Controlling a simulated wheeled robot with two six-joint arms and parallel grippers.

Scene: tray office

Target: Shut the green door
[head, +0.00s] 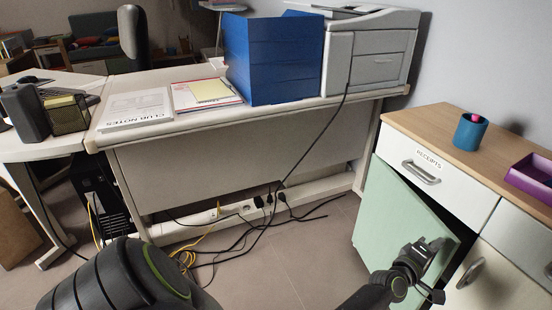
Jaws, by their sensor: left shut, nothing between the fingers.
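The green door (395,222) is on the low cabinet at the right, below the drawer labelled RECEIPTS (427,165). It stands partly open, with a dark gap along its right edge. My left gripper (431,262) is in front of the lower right part of the door, near its free edge. The gripper is shut and holds nothing. I cannot tell whether it touches the door. The gripper and its wrist hide the lower part of the door. My right gripper is not in view.
A blue cup (470,132) and a purple tray (530,178) stand on the cabinet top. A white cabinet door with a handle (470,273) is right of the gap. A desk (150,125) stands behind, with cables (262,215) on the floor below it.

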